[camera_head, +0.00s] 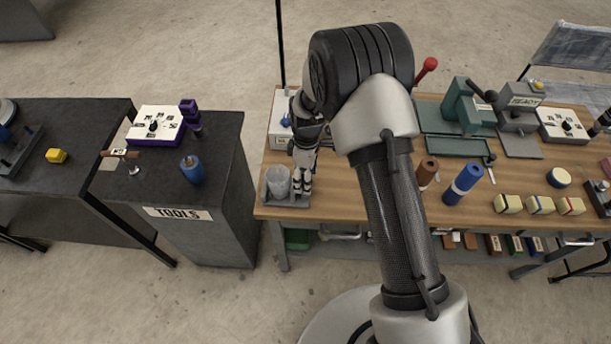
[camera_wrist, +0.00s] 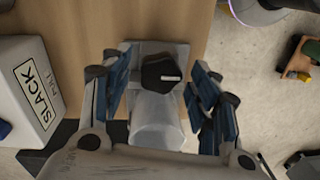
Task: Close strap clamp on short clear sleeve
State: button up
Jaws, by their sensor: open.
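The short clear sleeve (camera_head: 277,185) stands on a grey holder (camera_head: 270,202) at the left end of the wooden bench. In the wrist view the pale, see-through sleeve (camera_wrist: 156,122) lies between my fingers. A black angular part with a small white label (camera_wrist: 161,73) sits at the sleeve's far end; it may be the strap clamp, but I cannot tell whether it is closed. My gripper (camera_wrist: 160,92) is open, with a finger on either side of the sleeve and black part. In the head view my gripper (camera_head: 303,183) points down beside the sleeve. Contact cannot be told.
A white box marked SLACK (camera_wrist: 28,88) stands close to the left finger in the wrist view.

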jog(key=c, duration=1.1)
jog(key=shift+m, duration=0.3)
jog(key=m, duration=0.5)
jog(key=shift+b, duration=0.3)
jog(key=shift+d+m+y, duration=0.1)
jog(key=shift+m+y, duration=0.2)
jog(key=shift+m, duration=2.4)
jog(key=o, duration=1.1)
